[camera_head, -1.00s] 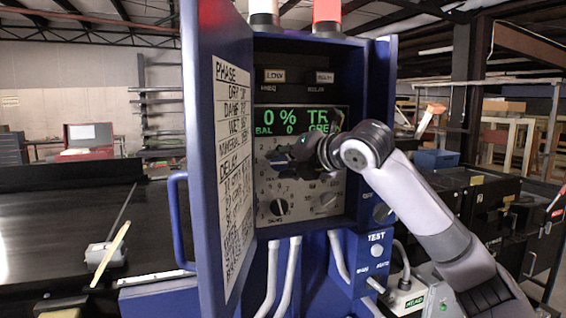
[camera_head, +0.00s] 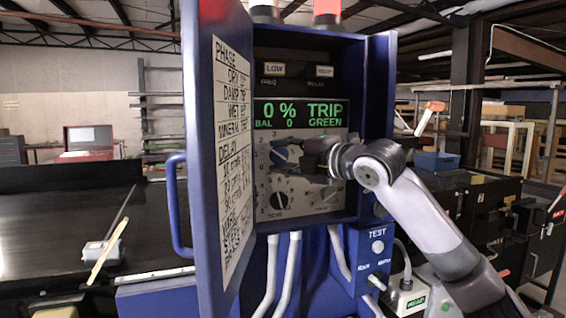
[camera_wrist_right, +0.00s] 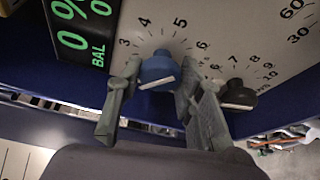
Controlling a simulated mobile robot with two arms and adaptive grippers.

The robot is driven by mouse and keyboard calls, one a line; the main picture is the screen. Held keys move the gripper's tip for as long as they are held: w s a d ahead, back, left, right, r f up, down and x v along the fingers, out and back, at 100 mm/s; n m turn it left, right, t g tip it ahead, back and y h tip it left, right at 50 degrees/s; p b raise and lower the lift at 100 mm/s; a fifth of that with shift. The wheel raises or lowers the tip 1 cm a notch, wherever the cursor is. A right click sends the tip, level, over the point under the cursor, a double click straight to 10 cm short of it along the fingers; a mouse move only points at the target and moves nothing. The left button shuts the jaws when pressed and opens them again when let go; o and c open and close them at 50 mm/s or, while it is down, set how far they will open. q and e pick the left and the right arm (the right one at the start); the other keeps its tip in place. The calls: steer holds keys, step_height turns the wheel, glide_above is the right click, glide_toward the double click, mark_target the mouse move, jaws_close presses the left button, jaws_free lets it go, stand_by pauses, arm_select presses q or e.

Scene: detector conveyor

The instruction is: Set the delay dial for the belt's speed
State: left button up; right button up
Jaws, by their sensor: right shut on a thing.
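My right gripper (camera_head: 292,153) reaches into the open blue cabinet and is shut on a blue dial (camera_head: 278,156) at the upper left of the control panel (camera_head: 306,186). In the right wrist view the fingers (camera_wrist_right: 158,98) stand either side of the blue dial (camera_wrist_right: 157,68), which has a pale pointer edge and printed numbers around it. A black dial (camera_head: 278,202) sits below it; it also shows in the right wrist view (camera_wrist_right: 237,93), free of the fingers. The small dial labels are too blurred to read surely. My left gripper is not in view.
A green display (camera_head: 300,114) reads 0 %, TRIP, BAL 0, GREEN. The open door (camera_head: 222,270) carries a chart (camera_head: 232,150) with PHASE and DELAY lists. A TEST box (camera_head: 372,258) hangs at lower right. A black belt (camera_head: 60,225) lies at left.

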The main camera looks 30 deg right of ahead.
steer(key=m+t+b, duration=0.1)
steer(key=m, duration=0.1)
steer(key=f+m+t+b, duration=0.1)
steer(key=m+b, duration=0.1)
steer(key=m, duration=0.1)
steer(key=shift+a, duration=0.1)
steer(key=m+t+h+b, duration=0.1)
steer(key=m, duration=0.2)
steer(key=m+b, duration=0.1)
steer(key=m, duration=0.1)
steer(key=shift+r+m+t+h+b, duration=0.1)
steer(key=shift+m+t+h+b, duration=0.3)
steer(key=shift+m, duration=0.3)
steer(key=shift+w, duration=0.1)
steer(key=o, duration=1.2)
steer(key=shift+r, duration=0.1)
steer(key=shift+c, duration=0.2)
steer(key=shift+s, duration=0.2)
steer(key=v, duration=1.1)
steer(key=shift+s+f, duration=0.2)
steer(key=shift+s, duration=0.15)
